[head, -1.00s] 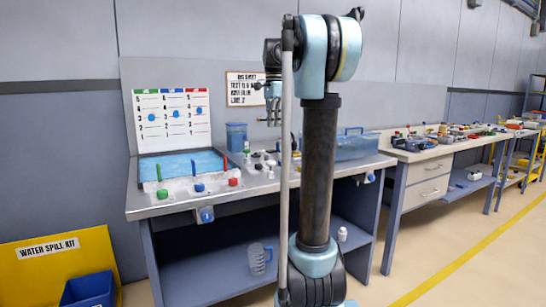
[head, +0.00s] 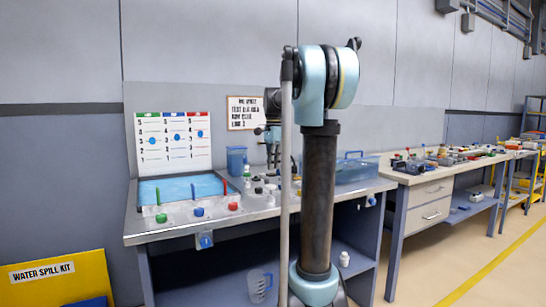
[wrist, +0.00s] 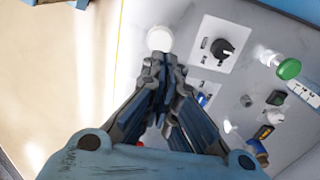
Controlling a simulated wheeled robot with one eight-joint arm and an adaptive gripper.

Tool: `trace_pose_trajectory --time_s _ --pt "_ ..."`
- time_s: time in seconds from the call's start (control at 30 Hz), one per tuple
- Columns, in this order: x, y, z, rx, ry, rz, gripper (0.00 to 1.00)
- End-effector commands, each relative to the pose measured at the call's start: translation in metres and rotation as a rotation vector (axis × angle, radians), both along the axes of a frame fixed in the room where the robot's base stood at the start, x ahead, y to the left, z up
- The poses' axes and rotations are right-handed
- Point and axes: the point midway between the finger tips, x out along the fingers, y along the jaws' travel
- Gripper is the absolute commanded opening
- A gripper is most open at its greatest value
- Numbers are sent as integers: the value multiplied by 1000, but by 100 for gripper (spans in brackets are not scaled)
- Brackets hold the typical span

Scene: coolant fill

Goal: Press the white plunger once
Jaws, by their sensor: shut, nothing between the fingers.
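The white plunger (wrist: 159,38) shows in the wrist view as a round white cap on the grey panel, near the panel's left edge. My gripper (wrist: 163,62) is shut and empty, with its fingertips pointing at the panel. In the picture the tips lie just below the cap and come up to its lower edge. I cannot tell whether they touch it. In the head view my gripper (head: 273,160) hangs over the small controls on the bench, partly hidden behind my arm. The plunger cannot be made out clearly there.
On the panel a black knob (wrist: 223,49) and a green-capped part (wrist: 288,68) stand right of the plunger. In the head view a blue-water tray (head: 182,188), a blue container (head: 236,160) and a clear blue tank (head: 358,170) stand on the bench.

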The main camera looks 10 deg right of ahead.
Motion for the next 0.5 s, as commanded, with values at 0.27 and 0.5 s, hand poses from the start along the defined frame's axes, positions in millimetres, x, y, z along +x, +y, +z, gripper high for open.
trace_pose_trajectory --time_s 0.27,0.5 --pt "0 0 -43 0 0 0 0" --pt "0 0 -61 0 0 0 0"
